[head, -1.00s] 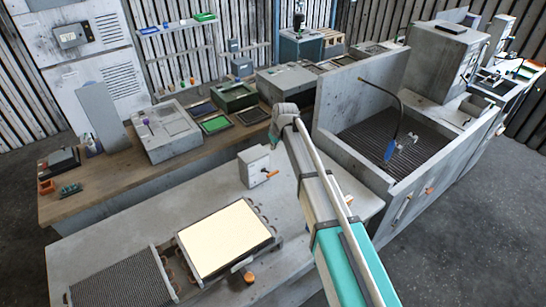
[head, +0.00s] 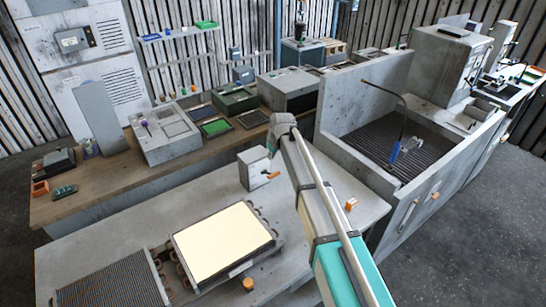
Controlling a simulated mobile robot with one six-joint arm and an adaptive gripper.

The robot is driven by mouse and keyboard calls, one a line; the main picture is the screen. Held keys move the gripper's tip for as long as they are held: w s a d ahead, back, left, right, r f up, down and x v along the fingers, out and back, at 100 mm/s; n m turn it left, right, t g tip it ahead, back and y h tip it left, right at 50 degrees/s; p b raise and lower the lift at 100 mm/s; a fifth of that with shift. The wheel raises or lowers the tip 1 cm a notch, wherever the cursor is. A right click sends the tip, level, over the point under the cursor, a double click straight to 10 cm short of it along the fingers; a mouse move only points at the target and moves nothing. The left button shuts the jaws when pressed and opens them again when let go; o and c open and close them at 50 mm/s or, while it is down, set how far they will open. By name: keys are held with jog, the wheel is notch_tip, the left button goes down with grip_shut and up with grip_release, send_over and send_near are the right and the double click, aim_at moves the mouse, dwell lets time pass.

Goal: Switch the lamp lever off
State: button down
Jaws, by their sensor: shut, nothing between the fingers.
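The lamp lever is a short orange handle (head: 270,176) on the front right of a small grey switch box (head: 253,170) on the near counter. It sticks out to the right. A flat panel (head: 222,242) in front of the box glows cream-white. My arm comes in from the lower right and bends down at its wrist behind the box's right edge. The small part of my gripper (head: 272,153) that shows is close beside the box, above the lever. It looks shut and empty. I cannot tell whether it touches the lever.
A walled basin (head: 395,150) stands at the right. The counter left of the box is clear.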

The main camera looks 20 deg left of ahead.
jog(key=b+x, duration=0.2)
jog(key=x, duration=0.1)
jog(key=shift+f+b, duration=0.15)
jog(key=shift+b, duration=0.15)
jog(key=shift+s+d+f+b, duration=0.2)
jog(key=shift+d+f+b, duration=0.05)
jog(key=shift+f+b, duration=0.3)
jog(key=shift+s+d+f+b, duration=0.15)
jog(key=shift+d+f+b, duration=0.05)
jog(key=shift+f+b, duration=0.3)
jog(key=shift+s+d+f+b, duration=0.2)
jog(key=shift+d+f+b, duration=0.05)
jog(key=shift+f+b, duration=0.3)
jog(key=shift+s+a+f, duration=0.1)
jog(key=shift+s+a, duration=0.05)
jog(key=shift+s, duration=0.05)
jog(key=shift+f, duration=0.1)
